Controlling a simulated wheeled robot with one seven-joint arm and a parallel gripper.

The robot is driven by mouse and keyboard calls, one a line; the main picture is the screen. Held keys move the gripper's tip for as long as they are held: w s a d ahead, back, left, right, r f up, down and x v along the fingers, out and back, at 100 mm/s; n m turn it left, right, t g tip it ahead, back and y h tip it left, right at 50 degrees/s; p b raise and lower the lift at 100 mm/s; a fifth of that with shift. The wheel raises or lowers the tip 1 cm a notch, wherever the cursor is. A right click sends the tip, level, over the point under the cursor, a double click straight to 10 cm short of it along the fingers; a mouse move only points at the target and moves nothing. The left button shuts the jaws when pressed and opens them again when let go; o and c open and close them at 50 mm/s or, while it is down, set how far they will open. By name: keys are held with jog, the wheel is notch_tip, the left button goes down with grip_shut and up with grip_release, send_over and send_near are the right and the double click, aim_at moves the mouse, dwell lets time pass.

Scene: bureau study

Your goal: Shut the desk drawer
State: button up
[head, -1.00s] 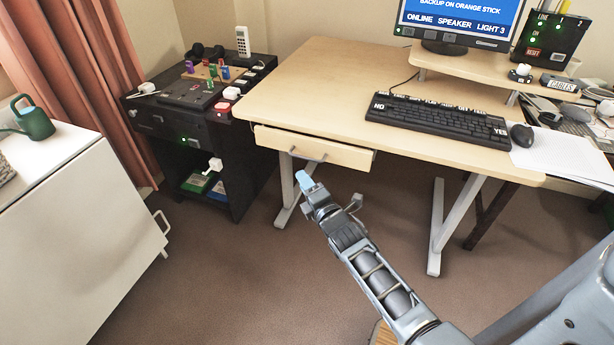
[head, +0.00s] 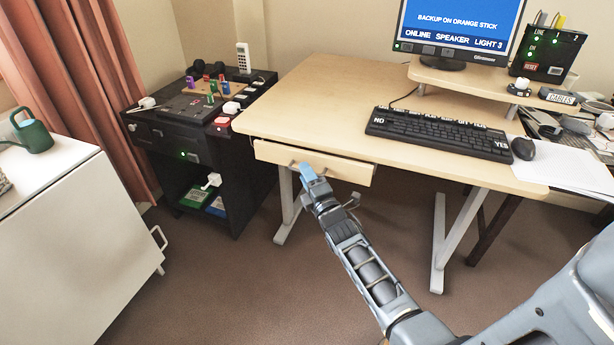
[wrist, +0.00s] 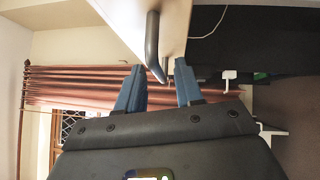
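The desk drawer (head: 347,169) is pale wood and sits under the left part of the desk (head: 330,95). It stands out a little from the desk front. Its dark bar handle (wrist: 153,42) shows in the wrist view, just beyond and between my fingertips. My gripper (head: 309,174) has blue fingers and is just in front of the drawer's handle side. In the wrist view my gripper (wrist: 159,72) has its two fingers apart with nothing held between them. I cannot tell whether a finger touches the handle or drawer front. My fingers hide part of the handle in the head view.
A black cabinet (head: 230,170) with gadgets on top stands left of the desk. A white cabinet (head: 85,240) with a green watering can (head: 33,135) is at the far left. The keyboard (head: 440,133) and monitor (head: 455,30) are on the desk. The floor between is clear.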

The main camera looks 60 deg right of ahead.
grip_shut()
dwell(0.3)
dwell(0.3)
